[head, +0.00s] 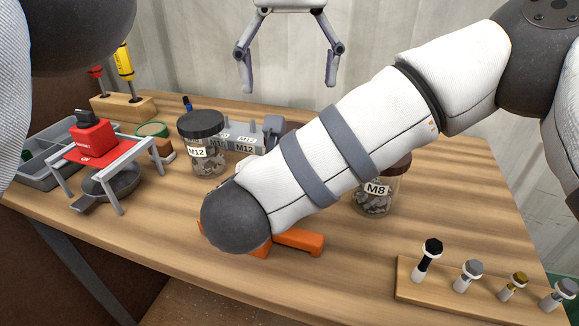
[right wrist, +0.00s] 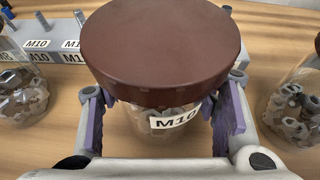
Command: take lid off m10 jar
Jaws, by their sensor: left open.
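The M10 jar (right wrist: 142,118) stands upright in the right wrist view, with a white M10 label and metal pieces inside its clear body. Its wide reddish-brown lid (right wrist: 162,45) is on top. My right gripper (right wrist: 163,115) has one purple-padded finger on each side of the jar's body, below the lid. My left gripper (head: 289,86) hangs open and empty, fingers down, above the table's back edge.
An M12 jar (head: 205,160) with a dark lid stands left of my right arm, an M8 jar (head: 374,200) to its right. A grey labelled rack (head: 225,130) is behind. A red-topped stand (head: 90,145) is left; a bolt board (head: 440,288) is front right.

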